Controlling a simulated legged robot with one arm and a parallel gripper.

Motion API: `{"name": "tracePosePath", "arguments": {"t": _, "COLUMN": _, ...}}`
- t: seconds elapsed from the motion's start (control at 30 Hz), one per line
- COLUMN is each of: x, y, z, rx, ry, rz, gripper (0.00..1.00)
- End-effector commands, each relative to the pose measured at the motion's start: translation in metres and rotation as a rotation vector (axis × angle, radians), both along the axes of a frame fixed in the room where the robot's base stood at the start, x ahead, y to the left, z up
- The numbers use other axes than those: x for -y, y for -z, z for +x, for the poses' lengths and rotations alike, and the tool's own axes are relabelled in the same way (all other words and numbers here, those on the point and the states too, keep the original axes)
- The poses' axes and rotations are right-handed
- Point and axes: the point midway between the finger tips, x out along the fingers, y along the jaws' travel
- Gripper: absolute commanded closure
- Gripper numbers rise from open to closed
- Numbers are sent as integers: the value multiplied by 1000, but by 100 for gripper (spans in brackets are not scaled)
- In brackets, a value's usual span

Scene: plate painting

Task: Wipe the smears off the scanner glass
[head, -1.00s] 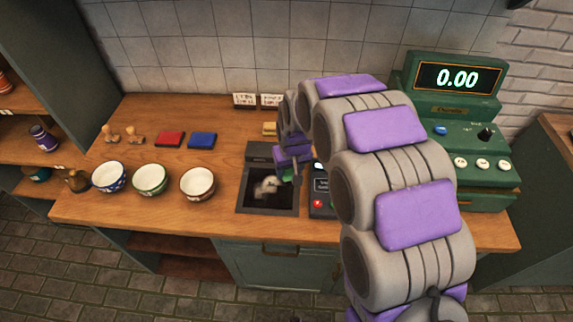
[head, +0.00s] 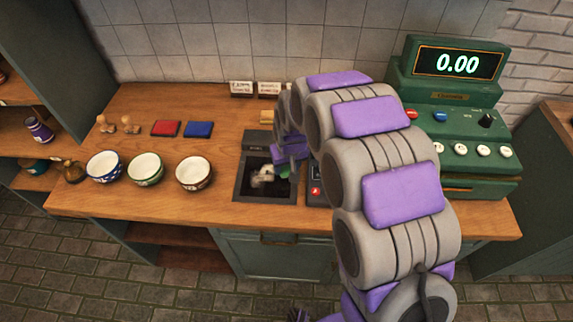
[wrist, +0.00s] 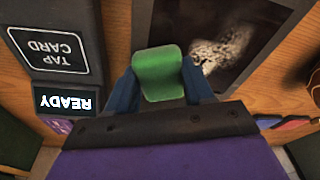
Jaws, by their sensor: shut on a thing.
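The scanner (head: 240,189) is a dark framed panel set in the wooden counter, left of my arm. Its black glass (head: 276,193) carries a whitish smear (head: 263,176). In the wrist view the glass (wrist: 262,18) is at upper right, with the pale, patchy smear (wrist: 225,45) just right of my fingers. My gripper (wrist: 162,82) is shut on a green block (wrist: 160,72), perhaps a sponge. In the head view the block (head: 284,172) is at the right side of the glass; I cannot tell whether it touches it. My arm hides part of the scanner's right side.
A card terminal (wrist: 55,50) reading "TAP CARD" and "READY" stands close beside the scanner. A green register (head: 455,125) is right. Bowls (head: 146,169), a red pad (head: 166,128), a blue pad (head: 199,130) and stamps (head: 128,124) are left. Small signs (head: 241,88) stand behind.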

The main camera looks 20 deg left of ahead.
Motion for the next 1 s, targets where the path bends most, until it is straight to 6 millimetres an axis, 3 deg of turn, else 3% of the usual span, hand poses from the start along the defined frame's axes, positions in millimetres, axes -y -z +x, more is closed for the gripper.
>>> {"name": "tracePosePath", "arguments": {"t": 1.0, "x": -1, "y": 15, "z": 0, "rx": 1, "ry": -1, "rz": 0, "gripper": 82}}
